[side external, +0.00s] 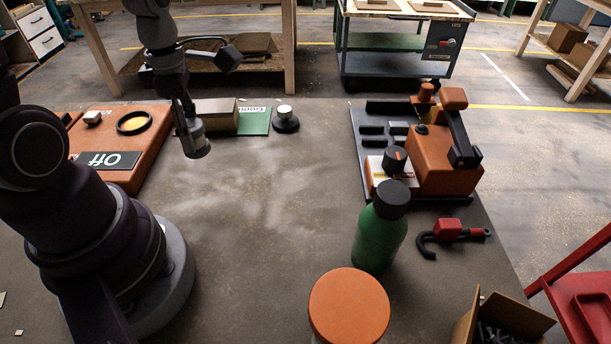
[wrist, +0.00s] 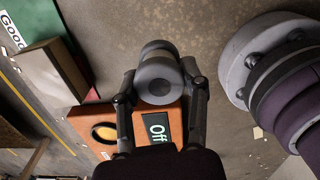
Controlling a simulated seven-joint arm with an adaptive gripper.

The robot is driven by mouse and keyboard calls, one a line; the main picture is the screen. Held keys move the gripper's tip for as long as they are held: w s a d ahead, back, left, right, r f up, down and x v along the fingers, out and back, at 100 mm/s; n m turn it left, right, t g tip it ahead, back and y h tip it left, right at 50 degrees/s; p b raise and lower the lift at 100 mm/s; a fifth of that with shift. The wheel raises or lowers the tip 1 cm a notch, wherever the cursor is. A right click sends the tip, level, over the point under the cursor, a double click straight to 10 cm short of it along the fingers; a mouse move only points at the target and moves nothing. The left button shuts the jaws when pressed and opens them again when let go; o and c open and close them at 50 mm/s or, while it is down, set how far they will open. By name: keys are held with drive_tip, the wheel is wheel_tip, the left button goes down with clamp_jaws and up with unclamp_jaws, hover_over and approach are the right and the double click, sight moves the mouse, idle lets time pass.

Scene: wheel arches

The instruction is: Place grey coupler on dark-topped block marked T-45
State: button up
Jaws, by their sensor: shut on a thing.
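My gripper (side external: 187,120) is shut on the grey coupler (side external: 197,147), a round stepped cylinder, and holds it at the left of the bench, apparently above the surface. In the wrist view the coupler (wrist: 157,80) sits between the two fingers of my gripper (wrist: 160,72). A block (side external: 222,106) with a dull tan-grey top stands just behind and right of the coupler, beside the green "Good" plate (side external: 255,120). The block also shows at the left in the wrist view (wrist: 40,78). I cannot read T-45 on any block.
An orange panel (side external: 100,137) marked "Off" lies at left. A black disc with a white knob (side external: 285,118) stands beside the green plate. A green bottle (side external: 378,240), orange-lidded jar (side external: 349,308) and orange machine (side external: 440,160) stand to the right. The bench middle is clear.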

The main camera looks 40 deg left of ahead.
drive_tip(key=s+a+r+n, duration=0.2)
drive_tip(key=a+n, duration=0.3)
drive_tip(key=n, duration=0.1)
hover_over(208, 106)
drive_tip(key=shift+f, duration=2.55)
drive_tip(key=o, duration=0.9)
drive_tip(key=shift+f, duration=0.1)
drive_tip(key=shift+o, duration=0.2)
